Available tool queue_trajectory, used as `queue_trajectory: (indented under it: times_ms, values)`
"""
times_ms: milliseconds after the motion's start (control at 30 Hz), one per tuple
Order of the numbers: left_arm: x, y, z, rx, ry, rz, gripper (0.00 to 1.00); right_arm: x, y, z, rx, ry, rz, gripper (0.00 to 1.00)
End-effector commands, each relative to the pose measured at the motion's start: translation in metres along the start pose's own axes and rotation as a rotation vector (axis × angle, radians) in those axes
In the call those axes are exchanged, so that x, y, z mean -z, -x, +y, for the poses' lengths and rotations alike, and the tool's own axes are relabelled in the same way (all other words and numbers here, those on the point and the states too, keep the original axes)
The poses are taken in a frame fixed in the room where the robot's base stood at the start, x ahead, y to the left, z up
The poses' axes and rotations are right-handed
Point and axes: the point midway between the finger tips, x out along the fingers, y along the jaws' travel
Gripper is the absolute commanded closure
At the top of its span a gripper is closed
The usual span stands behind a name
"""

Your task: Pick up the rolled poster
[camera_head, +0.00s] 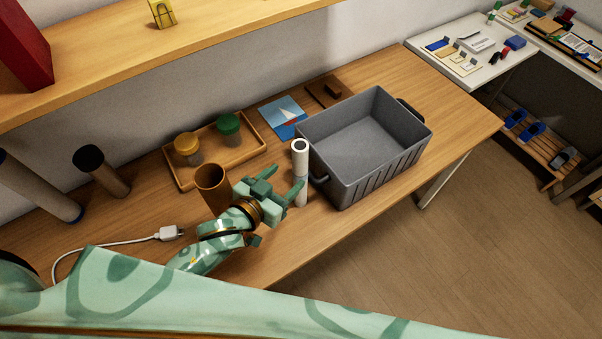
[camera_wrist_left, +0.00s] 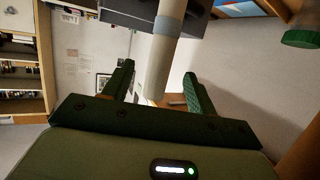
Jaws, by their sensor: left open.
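The rolled poster (camera_head: 300,158) is a white tube with a grey band, standing upright on the table by the near left corner of the grey bin. My left gripper (camera_head: 274,186) is open beside it, one finger overlapping its lower part in the head view. In the left wrist view, the poster (camera_wrist_left: 161,52) runs down between the open fingers of my left gripper (camera_wrist_left: 158,88), with gaps visible to either side. Whether it touches a finger cannot be told. My right gripper is not in view.
The grey bin (camera_head: 350,180) stands close right of the poster. A brown cup (camera_head: 212,187) stands left of the gripper. Behind are a wooden tray (camera_head: 222,166) with two jars and a sailboat picture (camera_head: 283,116). A white cable (camera_head: 125,241) lies left. A shelf (camera_head: 200,35) overhangs the back.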

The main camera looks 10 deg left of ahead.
Motion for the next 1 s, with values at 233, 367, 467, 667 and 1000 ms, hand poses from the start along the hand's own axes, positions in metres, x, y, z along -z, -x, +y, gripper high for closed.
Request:
queue_trajectory:
  times_ms: [233,367,467,667,1000]
  values:
    - [-0.001,-0.039,0.0,0.001,-0.002,-0.001,0.43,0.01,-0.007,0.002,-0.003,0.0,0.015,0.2]
    - [0.001,-0.05,-0.001,0.001,-0.002,0.0,0.43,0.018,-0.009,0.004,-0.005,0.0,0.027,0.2]
    - [0.002,-0.067,-0.001,0.0,-0.003,0.001,0.43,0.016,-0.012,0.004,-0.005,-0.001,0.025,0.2]
    - [0.001,-0.091,-0.001,-0.001,-0.001,-0.002,0.43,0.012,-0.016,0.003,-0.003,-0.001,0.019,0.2]
    - [0.003,-0.092,-0.001,0.0,-0.001,-0.002,0.7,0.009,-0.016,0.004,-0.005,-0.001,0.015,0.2]
